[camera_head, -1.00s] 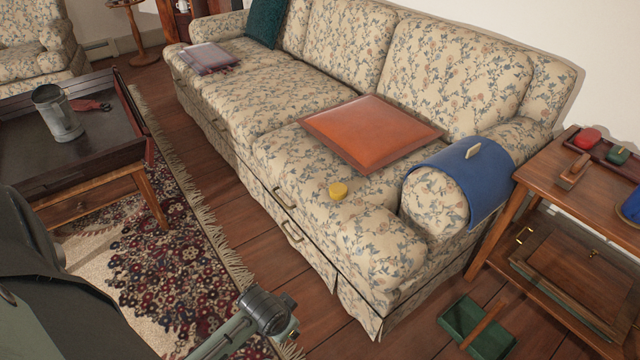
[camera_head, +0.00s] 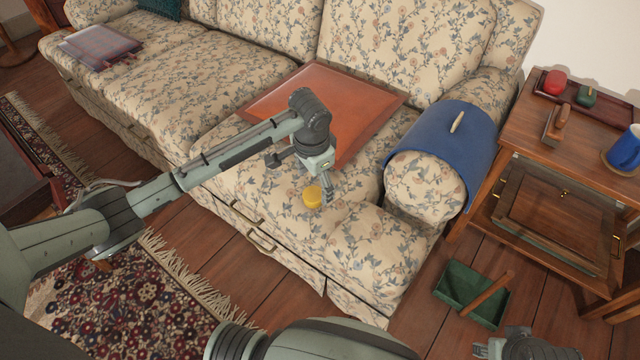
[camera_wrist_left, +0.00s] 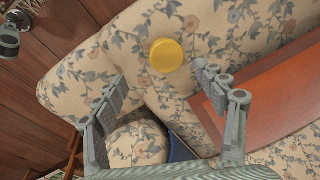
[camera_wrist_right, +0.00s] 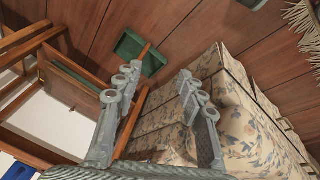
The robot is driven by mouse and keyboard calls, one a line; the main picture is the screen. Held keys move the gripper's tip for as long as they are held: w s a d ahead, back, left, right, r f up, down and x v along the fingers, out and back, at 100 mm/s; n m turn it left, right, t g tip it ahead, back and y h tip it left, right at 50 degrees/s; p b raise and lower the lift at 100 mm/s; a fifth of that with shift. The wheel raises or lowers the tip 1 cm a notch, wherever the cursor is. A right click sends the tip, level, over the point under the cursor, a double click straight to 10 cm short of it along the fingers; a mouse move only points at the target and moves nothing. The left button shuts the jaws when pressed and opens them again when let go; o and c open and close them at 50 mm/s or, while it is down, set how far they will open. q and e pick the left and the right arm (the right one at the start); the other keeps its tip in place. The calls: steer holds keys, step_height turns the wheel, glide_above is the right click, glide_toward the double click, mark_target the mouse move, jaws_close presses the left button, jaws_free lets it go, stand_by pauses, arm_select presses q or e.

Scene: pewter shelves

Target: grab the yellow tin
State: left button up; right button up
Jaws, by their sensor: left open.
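The yellow tin (camera_head: 312,197) is a small round tin on the front of the sofa seat (camera_head: 345,235), close to the orange-brown board. My left gripper (camera_head: 318,183) is right above and beside it in the head view, and part of a finger overlaps the tin there. In the left wrist view the tin (camera_wrist_left: 166,56) lies beyond the open fingertips (camera_wrist_left: 160,82), with nothing between them. My right gripper (camera_wrist_right: 160,78) is open and empty in the right wrist view, over the floor near the sofa's end. In the head view it shows only partly at the bottom edge.
The orange-brown board (camera_head: 365,108) lies flat behind the tin. A blue cover (camera_head: 445,145) drapes over the sofa arm. A wooden side table (camera_head: 520,150) stands at the right, and a green tray (camera_head: 455,300) lies on the floor before it.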

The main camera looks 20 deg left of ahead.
mark_target(313, 194)
arm_select(q)
steer(key=shift+w+a, duration=0.4)
steer(key=shift+a+f, duration=0.15)
steer(key=shift+f, duration=0.2)
steer(key=f, duration=0.3)
steer(key=f+b, duration=0.1)
steer(key=f, duration=0.1)
steer(key=shift+w+f, duration=0.25)
steer(key=shift+w, duration=0.15)
steer(key=shift+w+f, duration=0.1)
steer(key=shift+f, duration=0.3)
steer(key=c, duration=1.2)
steer(key=shift+c, duration=0.3)
arm_select(e)
steer(key=v, duration=0.2)
steer(key=shift+s+r, duration=0.25)
steer(key=shift+s, duration=0.05)
